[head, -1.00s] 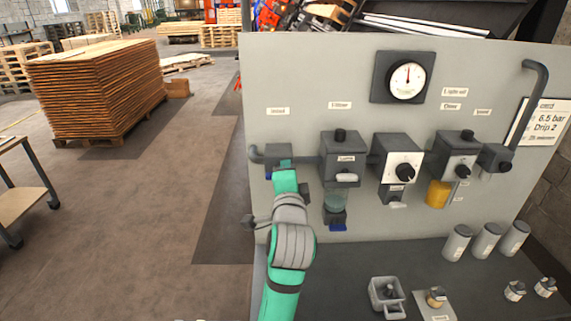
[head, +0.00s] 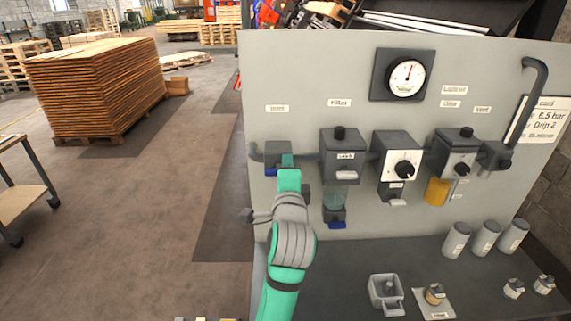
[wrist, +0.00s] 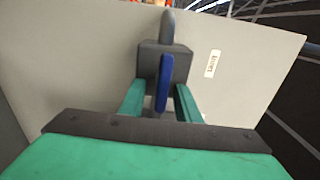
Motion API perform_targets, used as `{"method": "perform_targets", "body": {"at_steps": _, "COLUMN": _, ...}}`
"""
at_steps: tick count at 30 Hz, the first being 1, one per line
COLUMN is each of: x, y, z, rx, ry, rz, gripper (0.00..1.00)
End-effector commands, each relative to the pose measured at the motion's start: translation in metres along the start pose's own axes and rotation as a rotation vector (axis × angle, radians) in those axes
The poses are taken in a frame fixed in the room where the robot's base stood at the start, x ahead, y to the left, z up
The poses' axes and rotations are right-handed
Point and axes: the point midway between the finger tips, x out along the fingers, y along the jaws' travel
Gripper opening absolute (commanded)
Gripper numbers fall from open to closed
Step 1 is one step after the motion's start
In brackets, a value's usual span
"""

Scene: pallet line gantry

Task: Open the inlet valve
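The inlet valve (head: 275,150) is a dark block at the left end of the panel's pipe line, with a blue lever (head: 270,172) mostly hidden by my arm in the head view. The wrist view shows the valve block (wrist: 150,60) and the whole lever (wrist: 165,82), its length in line with the pipe. My gripper (head: 287,163) is at the valve. In the wrist view, my gripper (wrist: 160,100) has its green fingers apart, one on each side of the lever. Gaps show between lever and fingers; I see no grip on it.
The grey panel (head: 290,65) also carries a filter (head: 340,150), a regulator with a black knob (head: 397,158), a lubricator (head: 457,150) and a round gauge (head: 405,77). A dark bench (head: 345,265) below holds grey cylinders (head: 486,240) and small parts.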

Motion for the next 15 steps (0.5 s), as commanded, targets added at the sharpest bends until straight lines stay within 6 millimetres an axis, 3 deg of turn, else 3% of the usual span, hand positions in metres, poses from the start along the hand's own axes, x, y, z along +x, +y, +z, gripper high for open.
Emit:
{"method": "perform_targets", "body": {"at_steps": 9, "x": -0.002, "y": 0.0, "z": 0.001, "rx": -0.002, "ry": -0.001, "rz": 0.0, "gripper": 0.29}}
{"method": "perform_targets", "body": {"at_steps": 15, "x": -0.025, "y": 0.0, "z": 0.001, "rx": -0.002, "ry": -0.002, "rz": -0.001, "gripper": 0.29}}
